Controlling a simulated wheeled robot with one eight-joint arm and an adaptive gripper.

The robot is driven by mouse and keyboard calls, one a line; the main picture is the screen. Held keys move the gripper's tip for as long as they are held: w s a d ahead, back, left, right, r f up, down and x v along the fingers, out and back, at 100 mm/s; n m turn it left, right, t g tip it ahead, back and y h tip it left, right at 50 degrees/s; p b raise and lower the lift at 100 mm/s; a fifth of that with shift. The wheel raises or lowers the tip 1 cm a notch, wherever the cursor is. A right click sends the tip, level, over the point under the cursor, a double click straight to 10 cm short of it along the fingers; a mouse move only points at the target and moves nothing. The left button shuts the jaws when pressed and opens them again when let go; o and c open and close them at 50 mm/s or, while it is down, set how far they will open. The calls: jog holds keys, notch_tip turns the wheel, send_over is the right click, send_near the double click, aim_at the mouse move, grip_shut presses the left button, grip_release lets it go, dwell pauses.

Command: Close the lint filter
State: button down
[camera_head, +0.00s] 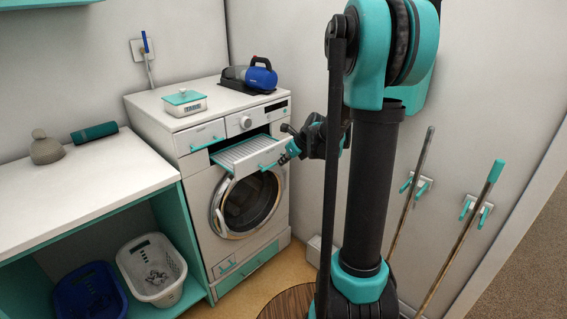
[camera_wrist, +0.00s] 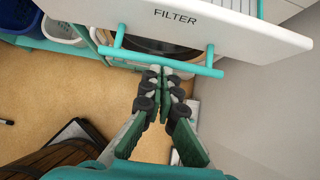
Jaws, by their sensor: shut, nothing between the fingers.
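The lint filter (camera_head: 242,152) is a white drawer with a slatted top, and it stands pulled out of the front of the washer-dryer (camera_head: 190,170). In the wrist view its white front panel (camera_wrist: 230,28) reads "FILTER" and carries a teal bar handle (camera_wrist: 190,68). My gripper (camera_wrist: 166,72) is shut and empty, its fingertips together at the middle of the handle. I cannot tell whether they touch it. In the head view my gripper (camera_head: 284,159) is at the right end of the drawer front, and its fingertips are hard to make out.
The round glass door (camera_head: 248,203) is shut below the filter. White (camera_head: 152,270) and blue (camera_head: 88,294) baskets stand at left. Poles (camera_head: 410,190) hang on the right wall.

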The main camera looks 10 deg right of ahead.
send_near(249, 152)
jog(key=x, duration=0.5)
jog(key=shift+w+a+r, duration=0.1)
jog(key=shift+w, duration=0.1)
jog(key=shift+s, duration=0.1)
